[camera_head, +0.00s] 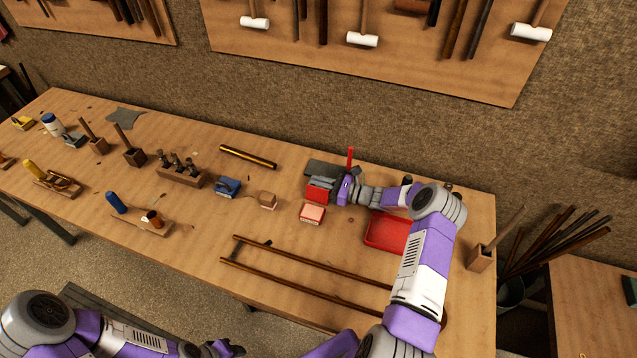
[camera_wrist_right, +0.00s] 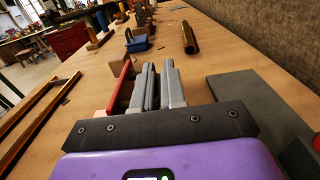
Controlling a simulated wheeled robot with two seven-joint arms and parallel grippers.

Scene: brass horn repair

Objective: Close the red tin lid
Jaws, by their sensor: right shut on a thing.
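The red tin (camera_head: 311,213) stands on the bench with a pale pink top face. Its red lid (camera_head: 320,189) appears to stand up behind it, its broad face toward me; in the right wrist view the lid (camera_wrist_right: 122,88) shows as a thin upright red panel. My right gripper (camera_head: 337,189) is low at the bench behind and beside the lid. In the wrist view its fingers (camera_wrist_right: 155,85) are close together, just right of the lid; what is between them is hidden. My left gripper (camera_head: 226,348) is at the bottom edge, away from the bench, its jaw unclear.
A dark grey slab (camera_head: 322,168) lies behind my right gripper, and a thin red upright piece (camera_head: 350,156) stands there. A red tray (camera_head: 386,234) sits under my right arm. Long brass tubes (camera_head: 300,263) lie in front. A small wooden block (camera_head: 267,200) and blue box (camera_head: 228,186) are left.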

